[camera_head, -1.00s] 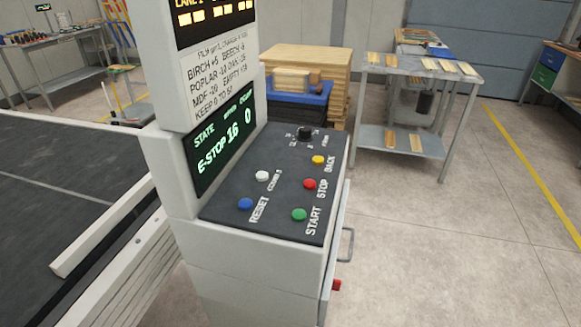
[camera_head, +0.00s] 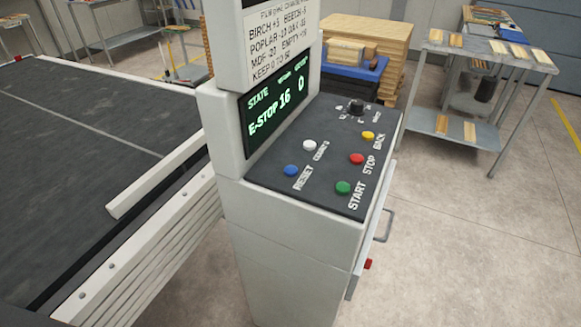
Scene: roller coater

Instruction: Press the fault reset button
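The blue button labelled RESET (camera_head: 291,170) sits at the front left of the dark sloped panel (camera_head: 270,184) on the control console (camera_head: 290,235). A white button (camera_head: 309,145) is behind it. A green START button (camera_head: 343,187), a red STOP button (camera_head: 357,158) and a yellow BACK button (camera_head: 368,135) line the right side, with a black knob (camera_head: 356,107) at the back. The screen (camera_head: 275,103) reads E-STOP, 16 and 0. Neither of my grippers shows in this view.
A belt conveyor (camera_head: 80,125) with a white side rail (camera_head: 160,180) runs left of the console. A red knob (camera_head: 368,264) and a handle (camera_head: 385,226) stick out from the console's right side. A metal table (camera_head: 480,58) with boards stands back right. Floor at the right is clear.

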